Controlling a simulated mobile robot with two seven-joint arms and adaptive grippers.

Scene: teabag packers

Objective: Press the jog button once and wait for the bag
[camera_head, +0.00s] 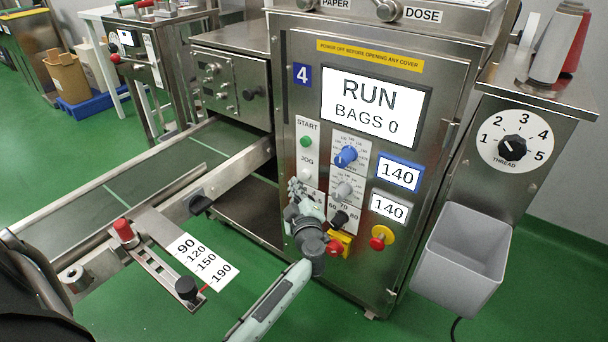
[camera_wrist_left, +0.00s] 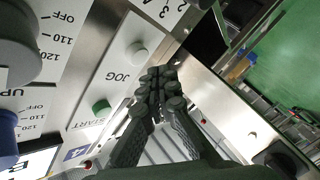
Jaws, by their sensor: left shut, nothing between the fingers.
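The jog button (camera_head: 306,173) is a small white round button under the JOG label on the panel of machine 4. It shows in the left wrist view (camera_wrist_left: 137,53) as a pale knob. My left gripper (camera_head: 296,187) is shut and empty, with its fingertips just below and left of the button in the head view. In the left wrist view the fingertips (camera_wrist_left: 160,84) are beside the button; I cannot tell whether they touch it. The display (camera_head: 375,108) reads RUN, BAGS 0. The conveyor belt (camera_head: 150,175) looks bare where it shows. My right gripper is not in view.
The green start button (camera_head: 306,142) is above the jog button. A blue dial (camera_head: 346,156) and a grey dial (camera_head: 344,190) are to its right. A red stop button (camera_head: 378,243) on yellow is lower right. A grey bin (camera_head: 460,262) hangs at right.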

